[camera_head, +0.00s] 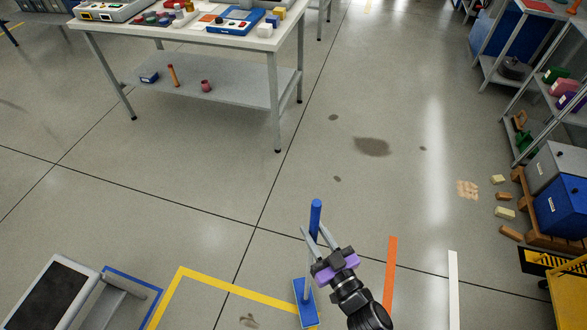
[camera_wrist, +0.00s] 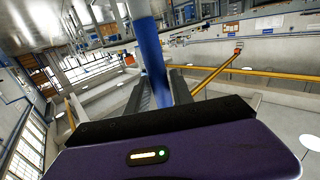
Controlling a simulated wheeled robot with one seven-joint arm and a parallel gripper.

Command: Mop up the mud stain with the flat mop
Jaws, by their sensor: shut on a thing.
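The flat mop has a blue-gripped handle (camera_head: 316,214) and a blue flat head (camera_head: 304,305) low in the head view. My gripper (camera_head: 313,232) is shut on the mop handle, which stands nearly upright. In the wrist view, the handle's blue grip (camera_wrist: 152,58) rises between my two fingers. A dark brown stain (camera_head: 372,147) lies on the floor ahead, slightly right and apart from the mop, with several small spots around it. A smaller brown mark (camera_head: 249,321) lies left of the mop head, near the yellow tape. I cannot tell which mark is mud.
A workbench (camera_head: 190,78) with a lower shelf stands at the upper left. A blue bin (camera_head: 562,205), a pallet and several loose blocks (camera_head: 504,196) are at right. A tan patch (camera_head: 467,190) lies near them. Open floor lies between the mop and the dark stain.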

